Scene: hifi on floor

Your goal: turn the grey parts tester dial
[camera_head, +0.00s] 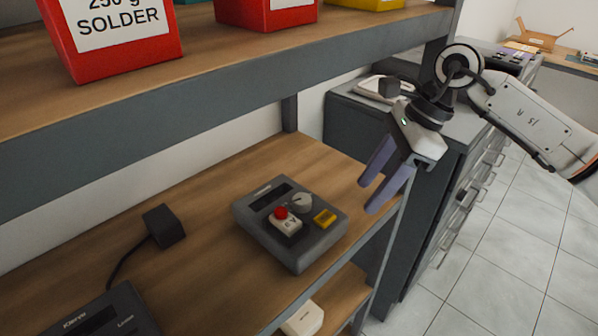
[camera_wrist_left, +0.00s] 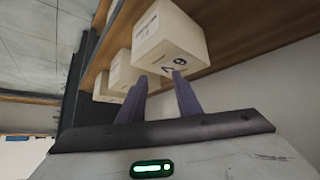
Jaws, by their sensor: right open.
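The grey parts tester (camera_head: 311,252) sits on the wooden middle shelf in the head view. Its round grey dial (camera_head: 301,202) is on the top face, between a red button (camera_head: 281,213) and a yellow block (camera_head: 324,218). My right gripper (camera_head: 369,197) is open and empty, to the right of the tester near the shelf's right end. It is apart from the dial. My left gripper (camera_wrist_left: 160,77) shows only in the left wrist view. Its fingers are apart with nothing seen between them, near a white box (camera_wrist_left: 169,38).
A black block with a cable (camera_head: 164,226) and another dark device (camera_head: 100,315) lie left of the tester. A grey shelf post (camera_head: 383,240) stands at the right.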

